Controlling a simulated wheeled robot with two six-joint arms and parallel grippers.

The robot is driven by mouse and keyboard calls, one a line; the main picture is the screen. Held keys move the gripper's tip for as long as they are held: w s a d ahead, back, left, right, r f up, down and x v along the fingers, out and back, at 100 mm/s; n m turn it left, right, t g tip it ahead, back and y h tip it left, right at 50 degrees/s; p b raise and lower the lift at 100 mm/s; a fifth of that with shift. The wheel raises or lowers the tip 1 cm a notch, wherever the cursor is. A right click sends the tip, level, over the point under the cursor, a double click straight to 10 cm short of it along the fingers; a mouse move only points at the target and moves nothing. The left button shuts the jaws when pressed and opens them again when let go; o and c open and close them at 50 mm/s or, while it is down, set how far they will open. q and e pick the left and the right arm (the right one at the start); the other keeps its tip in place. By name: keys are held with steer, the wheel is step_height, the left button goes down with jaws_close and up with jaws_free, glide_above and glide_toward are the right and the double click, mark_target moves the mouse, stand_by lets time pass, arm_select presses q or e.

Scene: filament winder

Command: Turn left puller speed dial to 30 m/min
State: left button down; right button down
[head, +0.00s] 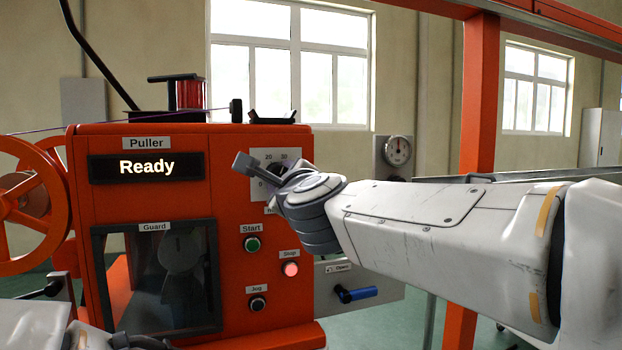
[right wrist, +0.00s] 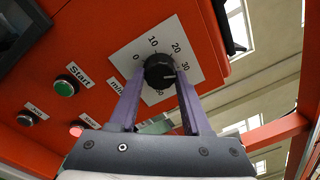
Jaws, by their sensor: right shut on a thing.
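The puller speed dial (right wrist: 159,70) is a black round knob on a white scale plate (right wrist: 136,47) in the right wrist view, with marks such as 0, 10, 20 and 30. Its white pointer line faces right, close to the 30 mark. My right gripper (right wrist: 160,78) is shut on the knob, with one purple finger on each side. In the head view the right gripper (head: 274,172) covers most of the dial, and the scale plate (head: 268,155) shows above it. A dark part of my left gripper (head: 140,342) shows at the bottom left edge; its fingers cannot be made out.
The orange puller cabinet (head: 190,262) carries a display (head: 147,168) reading Ready, a guard window (head: 160,280), a green Start button (head: 252,244), a lit red Stop button (head: 290,270) and a black Jog button (head: 258,304). A blue handle (head: 356,294) sticks out at right.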

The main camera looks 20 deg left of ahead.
steer(key=shift+c, duration=1.8)
jaws_free()
steer(key=v, duration=1)
steer(key=shift+s, duration=0.15)
steer(key=shift+d, duration=0.15)
